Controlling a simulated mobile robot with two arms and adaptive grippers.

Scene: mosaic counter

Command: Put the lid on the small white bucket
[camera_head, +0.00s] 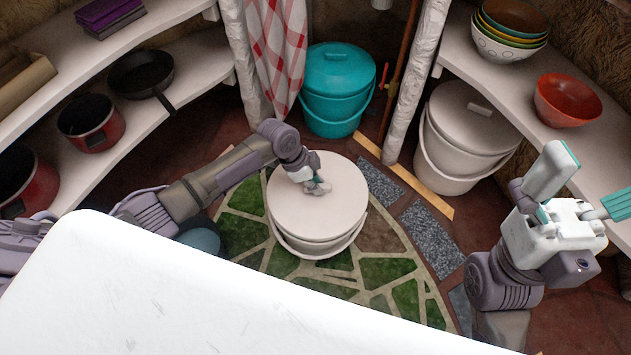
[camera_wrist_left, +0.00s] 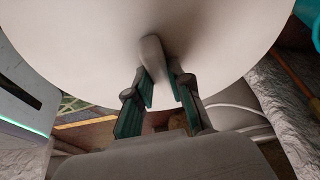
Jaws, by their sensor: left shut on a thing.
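The small white bucket (camera_head: 310,247) stands on the green mosaic patch in the middle of the floor. Its round white lid (camera_head: 335,205) is over the bucket's top, and the bucket wall shows below the lid's front edge. I cannot tell whether the lid is fully seated. My left gripper (camera_head: 317,187) is shut on the lid's handle, which shows in the left wrist view (camera_wrist_left: 152,55) between the fingers (camera_wrist_left: 160,90). My right gripper (camera_head: 575,190) is raised at the right, away from the bucket; its fingers look spread apart and empty.
A larger white lidded bucket (camera_head: 450,165) stands at the right under a shelf. A teal lidded bucket (camera_head: 335,90) stands behind. Shelves hold pots, a pan (camera_head: 142,75) and bowls (camera_head: 567,100). A white surface (camera_head: 190,290) fills the foreground.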

